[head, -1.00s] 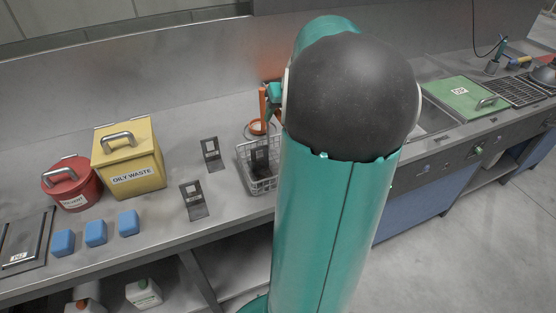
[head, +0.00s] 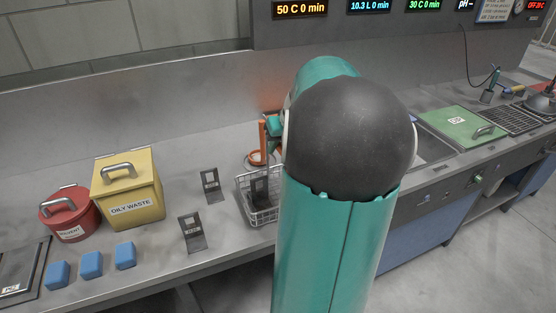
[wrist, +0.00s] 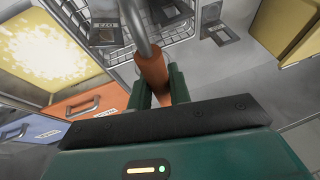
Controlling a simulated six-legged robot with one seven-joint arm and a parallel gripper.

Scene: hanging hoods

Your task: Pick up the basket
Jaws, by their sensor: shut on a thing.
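The wire basket (head: 248,211) stands on the grey bench, left of my arm, with a dark bracket-like part inside it. Its upright orange grip (head: 263,143) rises above it. In the wrist view the basket's wire mesh (wrist: 184,30) shows at the top, and the brown-orange grip (wrist: 153,74) on a grey rod comes toward me. My gripper (wrist: 158,92) has its two green fingers shut on this grip, one on each side. In the head view my arm hides the basket's right part and most of the gripper (head: 273,127).
Left on the bench are a yellow OILY WASTE bin (head: 135,205), a red can (head: 68,217), blue blocks (head: 91,264) and two dark brackets (head: 191,234). A green lid (head: 456,122) lies to the right. Display panels (head: 300,9) hang above the back.

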